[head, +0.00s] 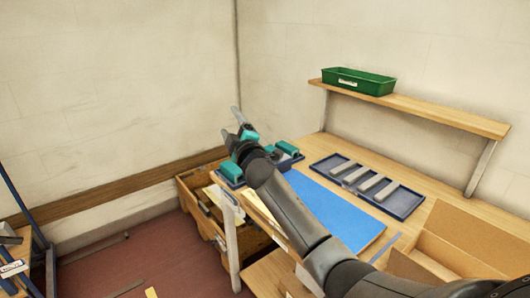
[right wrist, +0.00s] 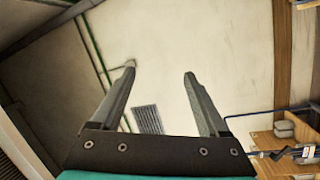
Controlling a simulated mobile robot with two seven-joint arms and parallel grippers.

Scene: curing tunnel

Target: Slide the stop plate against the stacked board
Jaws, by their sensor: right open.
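My right gripper (head: 229,120) is raised above the left end of the workbench, open and empty, with its fingers up and to the left. In the right wrist view the two fingers (right wrist: 160,72) stand apart with only wall and ceiling beyond them. I cannot pick out a stop plate or a stacked board for certain. A blue-framed stand (head: 22,195) with wooden pieces shows only in part at the left edge of the head view, well apart from the gripper. My left gripper is not in view.
The workbench holds a blue mat (head: 340,215), a dark tray (head: 405,208) with several grey bars and a blue tray with teal pieces (head: 287,149). A green bin (head: 357,81) stands on the shelf (head: 430,108). A cardboard box (head: 470,235) is at right. Red floor lies open at left.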

